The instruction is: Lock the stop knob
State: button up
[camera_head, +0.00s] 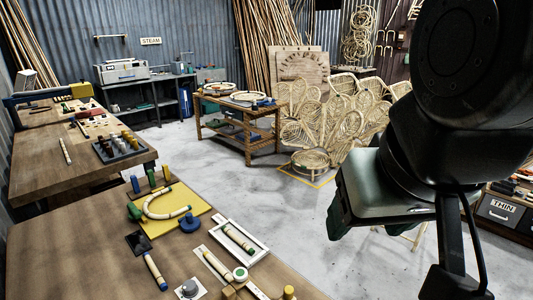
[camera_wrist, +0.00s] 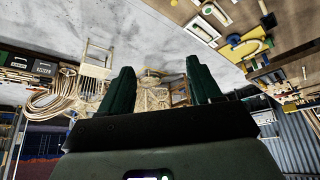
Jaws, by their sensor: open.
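Several knob-like parts show on the near bench (camera_head: 70,235) in the head view; none has a readable label, so I cannot tell which is the stop knob. A grey round knob (camera_head: 188,288) sits on a small white plate at the front edge. A green-and-white round piece (camera_head: 240,273) is right of it. A dark blue knob (camera_head: 190,223) stands by the yellow board (camera_head: 160,229), which carries a curved cream rod (camera_head: 168,212). My gripper (camera_head: 340,222) is high at the right, apart from the bench. In the wrist view its two dark green fingers (camera_wrist: 160,66) are spread and empty.
A white tray (camera_head: 262,246) holds a green-and-cream rod. A second bench (camera_head: 50,165) stands behind at left. Rattan frames (camera_head: 345,115) fill the middle back. Open floor (camera_head: 265,205) lies between.

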jog(key=w+a+f+n+g+h, duration=0.1)
jog(key=w+a+f+n+g, duration=0.1)
jog(key=w+f+n, duration=0.45)
jog(key=w+a+f+n+g+h, duration=0.2)
jog(key=w+f+n, duration=0.1)
jog(key=f+n, duration=0.65)
jog(key=a+f+n+g+y, duration=0.2)
jog(key=a+f+n+y, duration=0.1)
jog(key=a+f+n, duration=1)
jog(key=d+f, duration=0.1)
jog(key=f, duration=0.1)
jog(key=d+f+n, duration=0.1)
jog(key=f, duration=0.2)
jog(key=d+f+n, duration=0.1)
jog(key=f, duration=0.2)
jog(key=shift+d+f, duration=0.2)
jog(key=shift+f, duration=0.05)
jog(key=shift+c, duration=0.3)
jog(key=c, duration=1)
